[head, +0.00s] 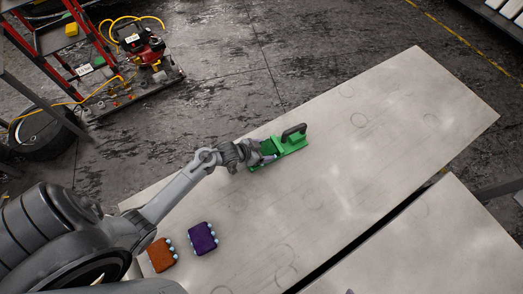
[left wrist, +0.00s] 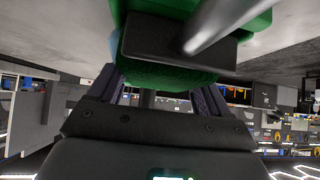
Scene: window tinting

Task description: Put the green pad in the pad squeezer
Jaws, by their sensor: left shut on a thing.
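The pad squeezer (head: 291,145), green with a black handle, lies on the light table right beside my left gripper (head: 262,154) in the head view. In the left wrist view the squeezer's green body (left wrist: 255,18) and a metal rod fill the top. My left gripper is shut on the green pad (left wrist: 165,77), which shows between its fingers below a black plate. The pad is at or over the squeezer; how deep it sits is hidden by the gripper and the plate. My right gripper is not in view.
A purple pad (head: 203,238) and an orange pad (head: 162,254) lie on the table (head: 400,110) near its lower left. The table is clear to the right of the squeezer. A dark gap separates it from a second table (head: 430,240). A red machine (head: 145,50) stands on the floor behind.

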